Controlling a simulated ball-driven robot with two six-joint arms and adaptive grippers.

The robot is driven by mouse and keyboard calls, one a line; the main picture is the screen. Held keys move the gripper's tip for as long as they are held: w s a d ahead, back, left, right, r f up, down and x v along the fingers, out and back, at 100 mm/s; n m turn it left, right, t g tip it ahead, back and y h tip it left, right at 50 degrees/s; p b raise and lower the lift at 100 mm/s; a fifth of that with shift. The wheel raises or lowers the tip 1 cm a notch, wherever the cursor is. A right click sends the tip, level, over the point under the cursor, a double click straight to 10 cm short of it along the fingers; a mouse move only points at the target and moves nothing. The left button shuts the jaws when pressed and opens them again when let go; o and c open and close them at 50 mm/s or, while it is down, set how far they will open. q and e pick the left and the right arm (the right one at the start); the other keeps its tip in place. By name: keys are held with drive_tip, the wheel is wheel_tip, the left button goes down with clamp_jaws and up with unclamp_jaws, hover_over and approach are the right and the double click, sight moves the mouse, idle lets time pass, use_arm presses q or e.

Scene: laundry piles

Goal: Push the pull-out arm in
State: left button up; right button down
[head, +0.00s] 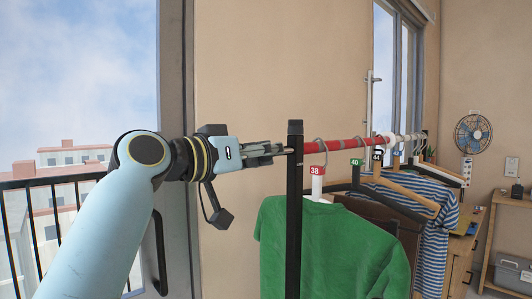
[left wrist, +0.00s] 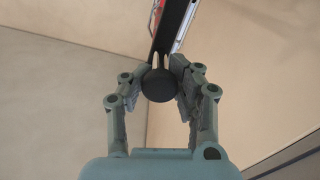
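The clothes rack has a black upright post (head: 295,210) with a red rail (head: 345,145) running back from its top. The pull-out arm shows in the head view as a short thin rod (head: 288,150) between my fingertips and the post. In the left wrist view its round black end knob (left wrist: 159,86) sits between my fingers, with two pale rods just beyond it. My left gripper (head: 268,151) is level with the rail, and its fingers appear closed against both sides of the knob. The fingers hide most of the arm in the head view. My right gripper is out of view.
A green shirt (head: 330,250), a striped shirt (head: 435,232) and other clothes hang on the rail behind the post. A window and balcony railing (head: 45,225) are at left.

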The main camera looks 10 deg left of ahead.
use_arm(q)
drive_tip(key=o, duration=0.6)
drive_tip(key=v, duration=1.2)
drive_tip(key=shift+c, duration=0.2)
